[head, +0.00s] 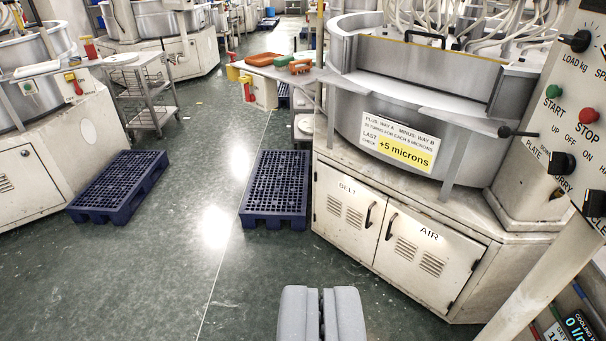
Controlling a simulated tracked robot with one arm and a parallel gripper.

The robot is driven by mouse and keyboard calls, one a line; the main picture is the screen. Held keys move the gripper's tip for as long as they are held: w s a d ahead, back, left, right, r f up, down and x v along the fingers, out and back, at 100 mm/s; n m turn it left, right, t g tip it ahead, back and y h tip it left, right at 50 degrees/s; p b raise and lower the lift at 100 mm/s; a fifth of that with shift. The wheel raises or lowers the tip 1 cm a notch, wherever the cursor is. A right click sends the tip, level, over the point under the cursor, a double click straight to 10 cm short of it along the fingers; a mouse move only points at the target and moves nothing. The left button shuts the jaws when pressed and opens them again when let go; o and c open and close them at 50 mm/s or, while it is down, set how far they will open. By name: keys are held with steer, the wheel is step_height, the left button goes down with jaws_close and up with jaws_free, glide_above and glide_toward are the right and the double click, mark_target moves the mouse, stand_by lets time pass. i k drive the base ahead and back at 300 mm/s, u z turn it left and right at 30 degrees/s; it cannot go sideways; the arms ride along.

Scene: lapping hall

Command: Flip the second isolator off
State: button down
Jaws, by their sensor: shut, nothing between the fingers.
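My gripper (322,312) shows at the bottom middle, its two grey fingers shut and empty over the open floor, apart from everything else. A red-and-yellow switch (73,84), which looks like an isolator, is on the front of the left machine. Another red-and-yellow piece (245,84) is on a cream box left of the middle machine, and a red-and-yellow fitting (89,47) stands at the back left. I cannot tell which is the second isolator, nor read their handle positions.
The middle machine (338,152) has cupboard doors with black handles. Blue pallets stand on the floor (118,185) (275,188), and a trolley (150,105) stands behind. The green floor between the pallets is free.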

mark_target(251, 97)
steer(key=u, duration=0.05)
steer(key=i, duration=2.55)
steer(key=u, duration=0.35)
steer(key=i, duration=0.85)
steer(key=u, duration=0.15)
